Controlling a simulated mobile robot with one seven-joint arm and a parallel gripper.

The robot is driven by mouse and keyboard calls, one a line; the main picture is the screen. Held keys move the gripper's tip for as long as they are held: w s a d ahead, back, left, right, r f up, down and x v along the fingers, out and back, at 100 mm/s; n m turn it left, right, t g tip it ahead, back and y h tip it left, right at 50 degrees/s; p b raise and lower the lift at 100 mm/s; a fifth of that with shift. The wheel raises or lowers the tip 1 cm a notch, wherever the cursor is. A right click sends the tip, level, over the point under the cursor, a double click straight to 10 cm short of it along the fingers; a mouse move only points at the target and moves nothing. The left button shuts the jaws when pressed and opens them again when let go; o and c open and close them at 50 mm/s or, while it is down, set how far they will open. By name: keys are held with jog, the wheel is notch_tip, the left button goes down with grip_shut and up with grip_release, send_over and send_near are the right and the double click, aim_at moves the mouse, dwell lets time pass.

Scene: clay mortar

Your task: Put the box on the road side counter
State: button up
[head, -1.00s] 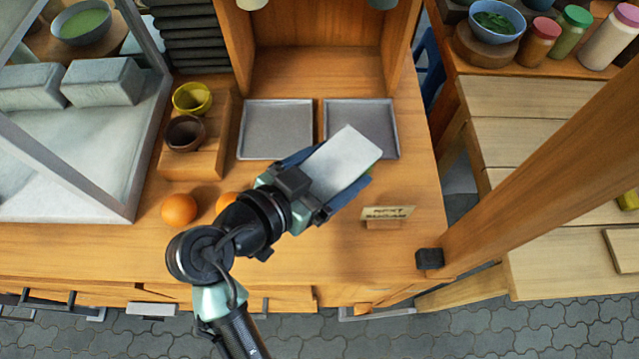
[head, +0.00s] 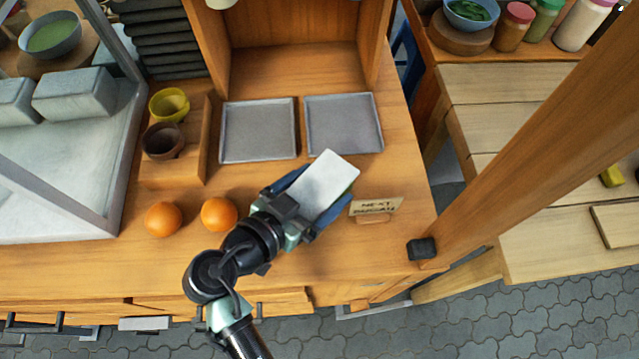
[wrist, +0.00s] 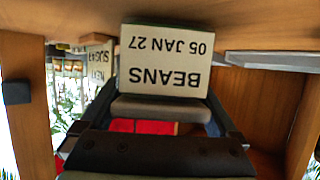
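A box (head: 326,180) with a pale, blank top is between the blue fingers of my gripper (head: 318,192). In the wrist view the box (wrist: 165,60) shows an upside-down label reading "BEANS 05 JAN 27". My gripper is shut on it. It is over the wooden counter (head: 290,260), in front of the metal trays and left of the small sign. I cannot tell how high the box is above the wood. A second wooden counter (head: 500,130) with pale planks stands to the right, beyond a gap and a slanted post.
Two metal trays (head: 343,122) lie empty behind the box. A small sign (head: 376,207) stands close on its right. Two oranges (head: 219,213), bowls (head: 168,104) and a glass case are left. A thick wooden post (head: 530,140) rises at right. Grey paving shows in front.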

jog(key=shift+r, duration=0.1)
dwell(0.3)
jog(key=shift+s+a+r, duration=0.1)
jog(key=shift+s+a, duration=0.05)
jog(key=shift+a, duration=0.05)
jog(key=v, duration=1.1)
jog(key=shift+s+r, duration=0.2)
jog(key=shift+a, duration=0.1)
